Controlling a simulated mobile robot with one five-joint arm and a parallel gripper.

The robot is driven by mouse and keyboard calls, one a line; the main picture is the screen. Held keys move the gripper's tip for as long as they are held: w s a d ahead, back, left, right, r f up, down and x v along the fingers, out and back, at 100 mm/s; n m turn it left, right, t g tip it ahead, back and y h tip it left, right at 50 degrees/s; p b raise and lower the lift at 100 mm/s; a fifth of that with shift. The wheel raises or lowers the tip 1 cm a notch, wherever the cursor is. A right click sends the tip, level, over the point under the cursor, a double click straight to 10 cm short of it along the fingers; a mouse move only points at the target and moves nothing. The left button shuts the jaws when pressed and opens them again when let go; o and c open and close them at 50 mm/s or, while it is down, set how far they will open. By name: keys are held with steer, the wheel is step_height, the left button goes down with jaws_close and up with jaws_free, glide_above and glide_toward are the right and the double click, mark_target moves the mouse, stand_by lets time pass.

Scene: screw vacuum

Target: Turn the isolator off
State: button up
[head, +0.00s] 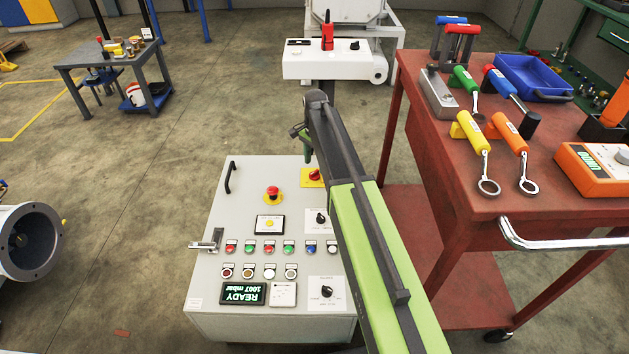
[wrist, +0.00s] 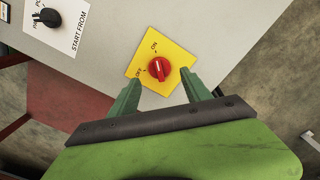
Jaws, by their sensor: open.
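The isolator is a red rotary knob (wrist: 159,69) on a yellow plate in the wrist view, with ON printed above it and OFF at its left. The white mark on the knob appears to point up toward ON. In the head view the isolator (head: 315,174) is at the top right of the grey control panel, partly hidden by my arm. My gripper (wrist: 160,88) is open, its two green fingers on either side of the knob's lower part. I cannot tell whether they touch it. In the head view my gripper (head: 308,152) is over the panel's far edge.
The grey panel (head: 215,290) carries a red emergency stop (head: 273,193), several buttons, and a lit display (head: 243,293) reading READY. A black selector (wrist: 48,17) lies left of the isolator. A red tool cart (head: 440,180) stands close at the right.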

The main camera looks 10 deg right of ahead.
mark_target(315, 171)
step_height(315, 171, down, 4)
steer(key=shift+r+b, duration=0.25)
steer(key=shift+b, duration=0.75)
steer(key=shift+r, duration=0.1)
steer(key=shift+c, duration=0.4)
jaws_close()
